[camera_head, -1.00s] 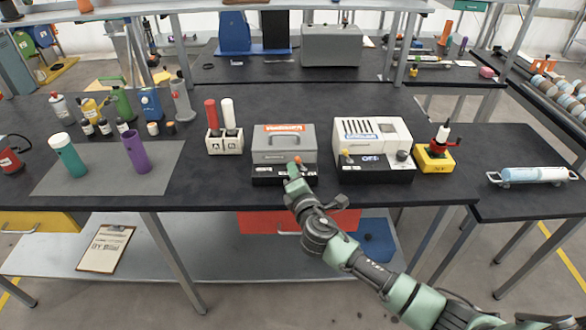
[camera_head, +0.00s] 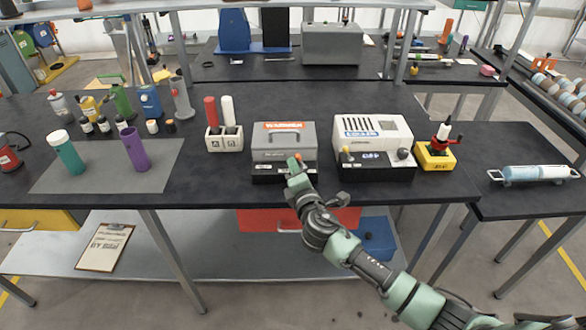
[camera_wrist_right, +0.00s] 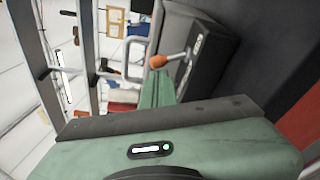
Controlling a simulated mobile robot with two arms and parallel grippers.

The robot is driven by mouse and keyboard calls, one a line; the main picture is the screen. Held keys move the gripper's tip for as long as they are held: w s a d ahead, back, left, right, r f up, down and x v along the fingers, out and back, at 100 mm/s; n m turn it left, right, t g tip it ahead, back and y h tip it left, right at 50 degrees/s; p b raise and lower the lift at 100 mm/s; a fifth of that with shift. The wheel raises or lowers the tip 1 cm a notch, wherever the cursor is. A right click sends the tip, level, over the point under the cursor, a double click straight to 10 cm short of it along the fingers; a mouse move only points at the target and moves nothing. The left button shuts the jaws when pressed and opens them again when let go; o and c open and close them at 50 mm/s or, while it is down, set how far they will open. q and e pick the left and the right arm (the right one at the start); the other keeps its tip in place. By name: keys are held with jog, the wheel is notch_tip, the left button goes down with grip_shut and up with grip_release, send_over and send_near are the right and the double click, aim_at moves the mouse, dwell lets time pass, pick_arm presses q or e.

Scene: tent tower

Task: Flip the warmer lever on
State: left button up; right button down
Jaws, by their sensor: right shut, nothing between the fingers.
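The warmer (camera_head: 270,153) is a grey box with a handle and an orange label, standing near the table's front edge. Its lever (camera_head: 298,157) has an orange knob at the front right of its black base. In the right wrist view the lever (camera_wrist_right: 159,62) is a light metal stem with an orange tip, sticking out from a dark panel. My right gripper (camera_head: 293,166) is shut and empty, right at the lever; its green fingers (camera_wrist_right: 157,90) are close to the orange tip. I cannot tell whether they touch. My left gripper is out of view.
A white machine (camera_head: 375,139) with its own lever and knob stands right of the warmer. A yellow block with a red-handled device (camera_head: 437,155) is beyond it. A white holder (camera_head: 224,142) with red and white sticks stands left. Bottles and cups are farther left.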

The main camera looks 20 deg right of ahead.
jog(key=m+b, duration=0.2)
jog(key=d+m+t+b, duration=0.1)
jog(key=b, duration=0.1)
jog(key=d+m+b, duration=0.1)
jog(key=m+b, duration=0.1)
jog(key=shift+s+r+m, duration=0.25)
jog(key=shift+s+m, duration=0.05)
jog(key=m+b, duration=0.1)
jog(key=d+m+t+b, duration=0.1)
jog(key=m+b, duration=0.1)
jog(key=shift+s+r, duration=0.15)
jog(key=shift+r, duration=0.2)
